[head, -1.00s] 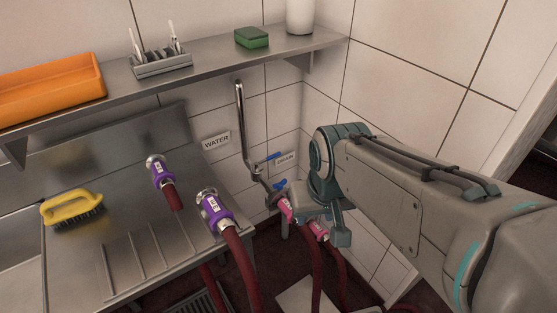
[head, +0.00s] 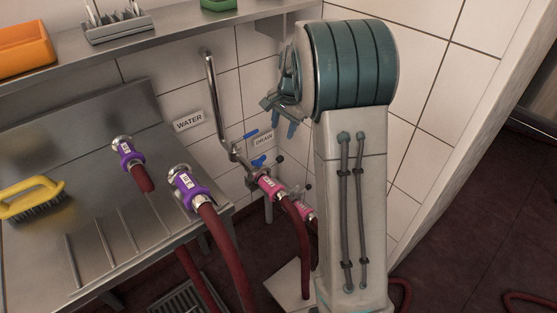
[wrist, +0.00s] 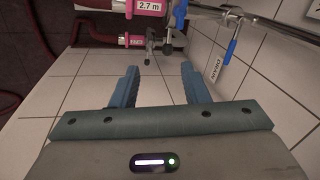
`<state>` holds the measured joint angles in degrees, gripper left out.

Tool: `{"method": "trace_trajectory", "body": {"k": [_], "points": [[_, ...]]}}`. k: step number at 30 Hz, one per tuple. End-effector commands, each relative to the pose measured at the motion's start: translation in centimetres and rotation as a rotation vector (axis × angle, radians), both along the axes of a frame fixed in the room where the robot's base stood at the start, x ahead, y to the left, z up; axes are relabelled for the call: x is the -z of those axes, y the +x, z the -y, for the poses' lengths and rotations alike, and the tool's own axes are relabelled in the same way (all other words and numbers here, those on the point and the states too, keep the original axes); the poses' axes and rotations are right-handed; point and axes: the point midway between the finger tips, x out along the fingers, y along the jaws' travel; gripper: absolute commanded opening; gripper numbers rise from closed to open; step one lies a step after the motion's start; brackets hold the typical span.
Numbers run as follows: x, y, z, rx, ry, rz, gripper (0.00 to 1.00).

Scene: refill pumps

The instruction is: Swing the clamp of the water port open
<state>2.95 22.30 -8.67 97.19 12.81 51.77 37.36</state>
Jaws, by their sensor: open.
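The WATER sign (head: 188,121) is on the tiled wall left of a bent steel pipe (head: 212,95). The pipe runs down to fittings with blue handles (head: 259,161), where a pink-collared hose end (head: 267,187) is attached. A second pink-collared hose end (head: 306,211) sits lower right. Small dark levers (wrist: 151,42) show by the couplings in the wrist view; I cannot tell the clamp's state. My gripper (head: 281,118) is above and right of the fittings, apart from them. Its two blue fingers (wrist: 160,73) are open and empty in the wrist view.
The DRAIN sign (head: 263,140) is right of the pipe. Two purple-collared hoses (head: 187,187) and a yellow brush (head: 31,198) are on the steel drainboard (head: 95,215). A shelf (head: 175,40) runs above. Red hoses hang to the floor.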

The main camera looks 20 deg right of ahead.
Motion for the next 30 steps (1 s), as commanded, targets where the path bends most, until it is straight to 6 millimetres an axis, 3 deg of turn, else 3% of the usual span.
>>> {"method": "trace_trajectory", "body": {"k": [1,3,9,17,30], "points": [[1.8,1.3,0.5,0.038,0.006,-0.009,0.41],[3.3,2.7,1.1,0.087,0.014,-0.015,0.41],[5.6,4.9,2.2,0.169,0.026,-0.024,0.41],[7.9,5.5,2.1,0.18,0.028,-0.028,0.41],[16.6,7.0,1.4,0.179,0.027,-0.028,0.41]]}}
